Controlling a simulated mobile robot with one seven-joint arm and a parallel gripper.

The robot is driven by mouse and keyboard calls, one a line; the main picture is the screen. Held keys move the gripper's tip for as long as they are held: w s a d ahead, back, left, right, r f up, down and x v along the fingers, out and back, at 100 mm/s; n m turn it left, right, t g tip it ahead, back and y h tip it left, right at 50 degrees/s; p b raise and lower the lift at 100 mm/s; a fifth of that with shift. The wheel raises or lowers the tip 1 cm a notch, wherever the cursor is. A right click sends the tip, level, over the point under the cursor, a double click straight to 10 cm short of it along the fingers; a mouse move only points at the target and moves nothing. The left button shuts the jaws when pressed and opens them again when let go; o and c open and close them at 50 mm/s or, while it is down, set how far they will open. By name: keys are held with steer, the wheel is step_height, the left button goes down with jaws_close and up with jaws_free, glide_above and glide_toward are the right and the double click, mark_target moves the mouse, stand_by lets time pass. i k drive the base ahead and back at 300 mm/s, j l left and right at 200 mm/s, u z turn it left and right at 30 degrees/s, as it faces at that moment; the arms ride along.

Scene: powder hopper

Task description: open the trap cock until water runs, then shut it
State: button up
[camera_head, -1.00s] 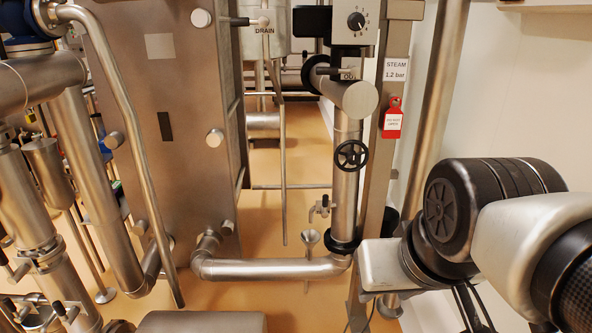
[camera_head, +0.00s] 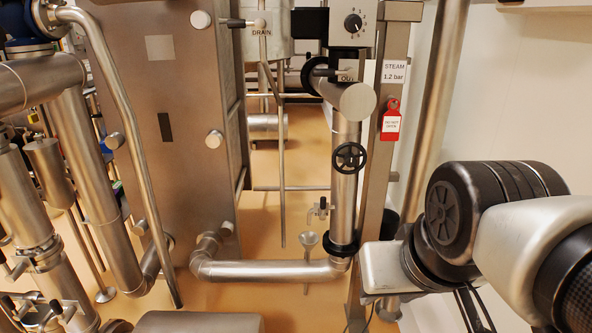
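The small trap cock (camera_head: 320,209) sits on the left side of the steel outlet pipe (camera_head: 344,185), below the black handwheel (camera_head: 349,157). Its lever looks upright, but it is too small to tell its setting surely. A small funnel (camera_head: 307,240) stands open under its spout. I see no water between spout and funnel. My arm reaches in from the right, with its links to the right of the pipe. My gripper's fingers do not show, so what they do is hidden.
A horizontal pipe (camera_head: 270,270) runs low across the front. A red tag (camera_head: 391,120) hangs on the post at right, under a steam sign (camera_head: 394,73). A large steel panel (camera_head: 170,140) stands at left. Floor (camera_head: 305,150) shows between panel and pipe.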

mark_target(323, 200)
steer(key=i+l+u, duration=0.35)
steer(key=i+l, duration=0.4)
